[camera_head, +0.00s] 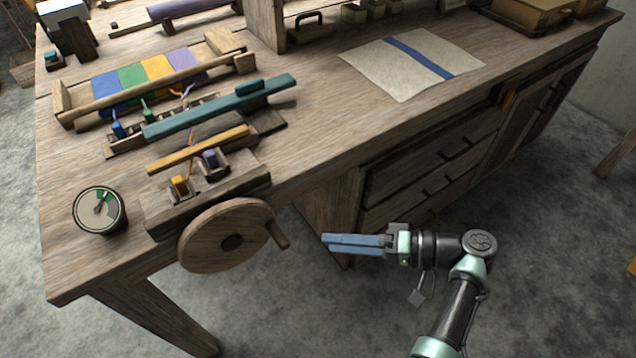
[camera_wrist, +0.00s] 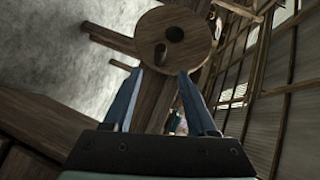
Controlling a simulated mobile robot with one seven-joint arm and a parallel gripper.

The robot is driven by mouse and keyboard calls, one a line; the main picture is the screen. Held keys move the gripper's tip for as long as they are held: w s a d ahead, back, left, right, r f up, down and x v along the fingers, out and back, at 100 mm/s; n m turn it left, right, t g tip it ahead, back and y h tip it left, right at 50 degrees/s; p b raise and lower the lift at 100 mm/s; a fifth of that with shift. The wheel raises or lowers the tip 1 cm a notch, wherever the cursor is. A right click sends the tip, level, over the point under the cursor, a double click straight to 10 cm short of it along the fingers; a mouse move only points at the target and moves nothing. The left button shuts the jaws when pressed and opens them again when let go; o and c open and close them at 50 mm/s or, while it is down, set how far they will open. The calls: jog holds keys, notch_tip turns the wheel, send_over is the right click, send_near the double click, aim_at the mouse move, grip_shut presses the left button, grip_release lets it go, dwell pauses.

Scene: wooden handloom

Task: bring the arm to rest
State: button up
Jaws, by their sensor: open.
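My gripper (camera_head: 326,243) is in front of the bench, at the right of the wooden crank wheel, with its long blue fingers pointing left. The fingers are apart and empty in the wrist view (camera_wrist: 163,84). The wooden wheel (camera_head: 212,240) with its handle (camera_head: 280,238) is on the bench's front edge; a clear gap separates it from my fingertips in the head view. The wheel also shows beyond the fingers in the wrist view (camera_wrist: 190,28). The arm is folded low over the floor at the lower right of the head view.
The wooden bench (camera_head: 330,130) carries a small loom with coloured panels (camera_head: 145,80), a teal bar (camera_head: 220,106), a round dial (camera_head: 99,210) and a cloth with a blue stripe (camera_head: 412,64). Drawers (camera_head: 420,180) stand behind my gripper. The floor (camera_head: 560,240) at the right is clear.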

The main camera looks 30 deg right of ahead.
jog(key=shift+s+d+r, duration=0.1)
jog(key=shift+s+d, duration=0.15)
dwell(0.4)
